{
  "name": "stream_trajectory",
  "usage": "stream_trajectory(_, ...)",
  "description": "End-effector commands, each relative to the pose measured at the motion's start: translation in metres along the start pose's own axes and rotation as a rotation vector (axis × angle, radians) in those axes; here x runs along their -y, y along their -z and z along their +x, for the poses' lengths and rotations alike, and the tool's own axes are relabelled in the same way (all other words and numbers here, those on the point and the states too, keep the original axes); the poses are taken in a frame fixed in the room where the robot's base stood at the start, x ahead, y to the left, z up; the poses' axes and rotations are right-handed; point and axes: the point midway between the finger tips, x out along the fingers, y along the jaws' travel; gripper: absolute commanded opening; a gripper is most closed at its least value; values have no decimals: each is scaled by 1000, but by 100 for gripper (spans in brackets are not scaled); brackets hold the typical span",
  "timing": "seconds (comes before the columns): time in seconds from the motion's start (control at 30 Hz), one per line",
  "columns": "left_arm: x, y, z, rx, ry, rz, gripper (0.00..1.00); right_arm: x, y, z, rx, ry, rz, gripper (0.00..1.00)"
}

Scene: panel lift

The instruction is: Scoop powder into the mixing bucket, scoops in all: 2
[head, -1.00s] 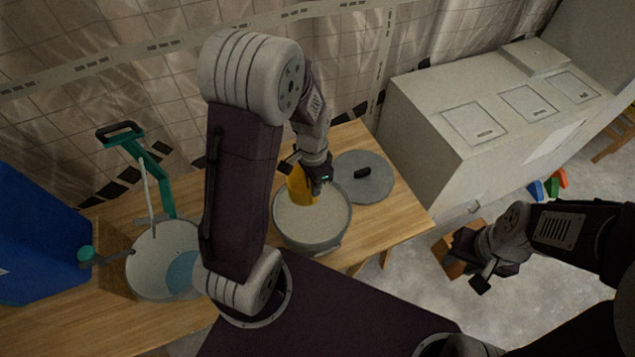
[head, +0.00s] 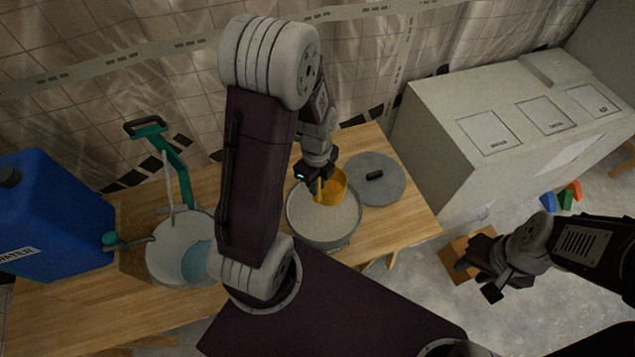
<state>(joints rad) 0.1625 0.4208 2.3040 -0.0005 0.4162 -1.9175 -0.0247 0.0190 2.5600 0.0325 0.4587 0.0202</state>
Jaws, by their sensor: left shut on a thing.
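My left gripper (head: 317,182) is shut on the yellow scoop (head: 334,186), at the back part of the powder bucket (head: 322,244). The bucket is grey and round and holds pale powder (head: 325,218). I cannot tell whether the scoop touches the powder or holds any. The mixing bucket (head: 160,274) stands to the left on the table, with blue liquid (head: 196,262) inside; my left arm hides its right side. A green-handled tool (head: 176,170) stands in or behind it. My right gripper (head: 481,277) is open and empty, off the table's right end.
A grey lid (head: 378,188) lies right of the powder bucket on the wooden table (head: 405,228). A blue water container (head: 50,215) with a tap stands at the left. A large pale cabinet (head: 470,150) is at the right. A cardboard box (head: 455,262) is on the floor.

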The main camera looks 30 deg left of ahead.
Motion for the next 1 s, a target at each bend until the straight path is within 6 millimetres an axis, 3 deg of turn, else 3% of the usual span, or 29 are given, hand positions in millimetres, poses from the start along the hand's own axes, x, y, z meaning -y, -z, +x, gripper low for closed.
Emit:
stream_trajectory(0.03, 0, 0, 15, 0, 0, 0, 0, 0, -2, 15, 0, 0, 0, 36)
stream_trajectory(0.3, 0, 0, 56, 0, 0, -1, 0, -1, -6, 54, 0, 0, 0, 36)
stream_trajectory(1.0, 0, 0, 154, -1, -2, -2, 0, -2, -13, 128, 0, 0, 0, 36)
